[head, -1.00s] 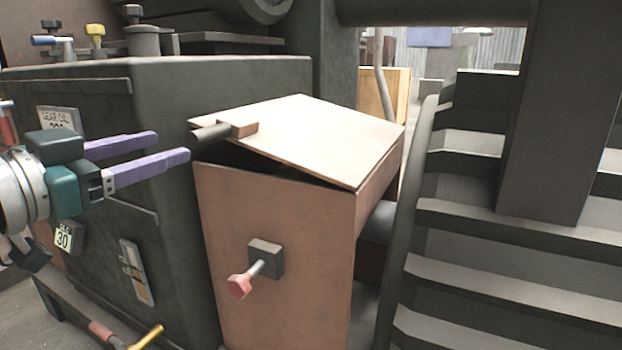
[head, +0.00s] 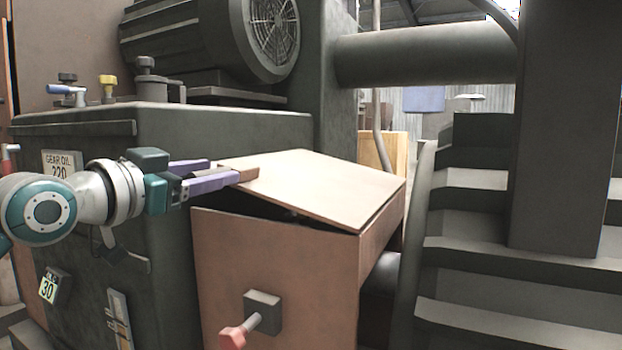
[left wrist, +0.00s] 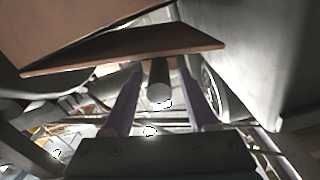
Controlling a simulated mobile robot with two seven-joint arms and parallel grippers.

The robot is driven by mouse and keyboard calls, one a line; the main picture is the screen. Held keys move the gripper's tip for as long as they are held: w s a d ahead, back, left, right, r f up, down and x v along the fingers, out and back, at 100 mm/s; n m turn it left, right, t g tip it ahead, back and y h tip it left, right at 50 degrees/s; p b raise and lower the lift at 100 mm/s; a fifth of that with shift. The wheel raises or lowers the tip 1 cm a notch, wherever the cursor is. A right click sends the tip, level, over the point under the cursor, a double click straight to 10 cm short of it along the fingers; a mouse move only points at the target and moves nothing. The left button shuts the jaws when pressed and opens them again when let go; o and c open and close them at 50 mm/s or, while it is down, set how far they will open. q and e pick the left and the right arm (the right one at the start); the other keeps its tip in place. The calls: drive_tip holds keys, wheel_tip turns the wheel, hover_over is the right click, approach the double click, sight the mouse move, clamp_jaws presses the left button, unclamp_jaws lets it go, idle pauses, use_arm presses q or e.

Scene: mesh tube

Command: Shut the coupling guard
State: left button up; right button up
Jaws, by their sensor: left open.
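The coupling guard is a brown box (head: 275,265) with a pale hinged lid (head: 320,178). The lid is tilted, and a dark gap shows between it and the front wall. A handle with a brown block (head: 245,174) sticks out from the lid's left edge. My left gripper (head: 225,173) is open, its purple fingers at this handle. In the left wrist view the dark round bar of the handle (left wrist: 159,82) lies between the two fingers (left wrist: 160,100), apart from both. The lid also shows there above them (left wrist: 130,52). My right gripper is not in view.
A red-knobbed plunger (head: 238,330) sticks out from the box front. A dark gear housing (head: 215,130) stands close at left, with a motor (head: 210,35) behind. Dark steps (head: 470,255) and a thick post (head: 565,120) stand at right.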

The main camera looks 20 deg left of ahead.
use_arm(q)
drive_tip(key=shift+c, duration=0.3)
drive_tip(key=shift+w, duration=0.1)
clamp_jaws()
idle(1.1)
